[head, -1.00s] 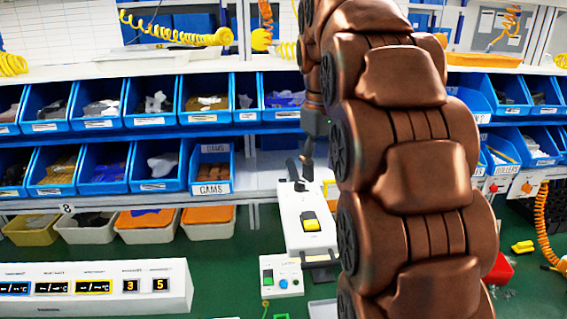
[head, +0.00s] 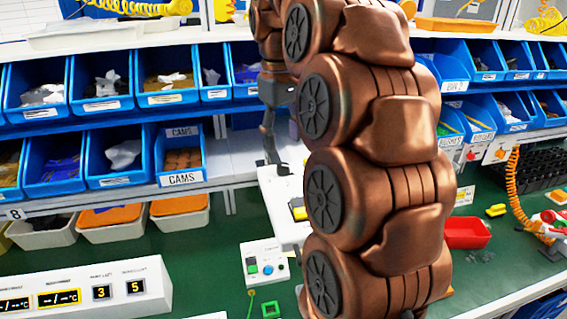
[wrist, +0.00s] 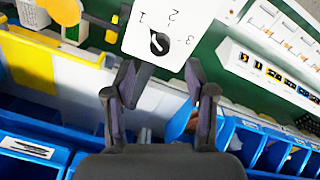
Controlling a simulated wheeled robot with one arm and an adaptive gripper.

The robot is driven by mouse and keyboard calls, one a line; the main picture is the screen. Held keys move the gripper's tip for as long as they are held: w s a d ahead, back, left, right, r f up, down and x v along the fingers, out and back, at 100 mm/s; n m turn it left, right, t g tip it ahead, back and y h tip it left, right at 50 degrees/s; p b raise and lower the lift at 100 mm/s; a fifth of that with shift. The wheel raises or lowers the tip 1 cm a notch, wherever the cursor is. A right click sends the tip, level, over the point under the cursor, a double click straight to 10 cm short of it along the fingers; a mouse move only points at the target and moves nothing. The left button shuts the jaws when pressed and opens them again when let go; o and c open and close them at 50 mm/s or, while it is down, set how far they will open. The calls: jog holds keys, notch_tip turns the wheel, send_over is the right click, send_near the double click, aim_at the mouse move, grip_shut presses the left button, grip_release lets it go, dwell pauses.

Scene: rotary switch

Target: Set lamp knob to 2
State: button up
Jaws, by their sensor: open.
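The lamp knob (wrist: 159,43) is a black round dial on a white panel (wrist: 136,44) in the wrist view. The digits 1, 2 and 3 are printed around it. Which digit it points at is hard to tell. My gripper (wrist: 163,78) is open and empty; its dark fingers are spread, with the knob ahead of the gap between them, apart from it. In the head view the white device (head: 275,190) with a yellow part (head: 298,209) stands on the green bench, and my gripper (head: 270,150) points down at its far end. My arm hides its right side.
Blue bins (head: 181,163) line the shelves behind. A small control box (head: 265,267) with coloured buttons stands in front of the device. A white display unit (head: 100,290) is at lower left, and a red tray (head: 467,233) is right of my arm.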

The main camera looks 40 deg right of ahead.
aim_at(284, 165)
jog(key=shift+d+f+b, duration=0.1)
jog(key=shift+f+b, duration=2.2)
jog(key=shift+f, duration=0.9)
jog(key=shift+c, duration=0.2)
jog(key=c, duration=1)
jog(key=shift+d, duration=0.15)
grip_shut()
